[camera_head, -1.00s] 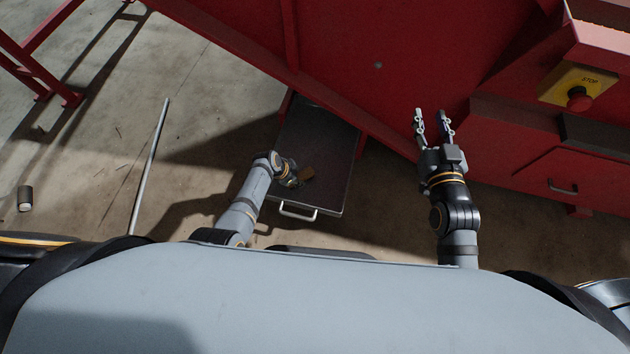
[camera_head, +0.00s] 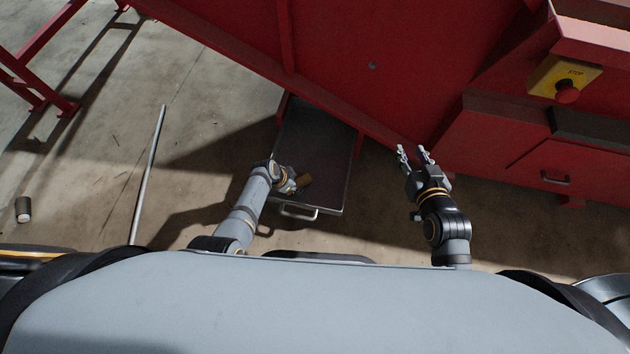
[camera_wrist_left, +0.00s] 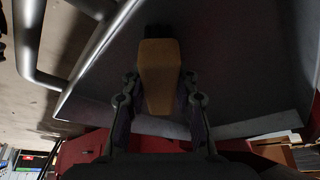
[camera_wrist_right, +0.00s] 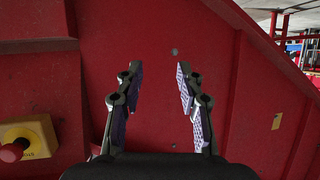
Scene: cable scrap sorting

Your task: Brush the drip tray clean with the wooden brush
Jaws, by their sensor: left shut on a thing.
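The drip tray (camera_head: 318,150) is a dark metal drawer with a pale front handle (camera_head: 298,213), pulled out from under the red machine. My left gripper (camera_head: 293,184) is over the front part of the tray. In the left wrist view its fingers (camera_wrist_left: 160,100) are shut on the sides of the wooden brush (camera_wrist_left: 160,70), whose dark end points at the tray surface. The brush (camera_head: 304,182) shows only in part in the head view. My right gripper (camera_head: 415,152) is open and empty in front of the red machine; its spread fingers show in the right wrist view (camera_wrist_right: 158,95).
The red machine (camera_head: 370,65) fills the back. A yellow stop box with a red button (camera_head: 567,92) is at the upper right. A long pale rod (camera_head: 149,175) and a small can (camera_head: 23,209) lie on the concrete floor at left.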

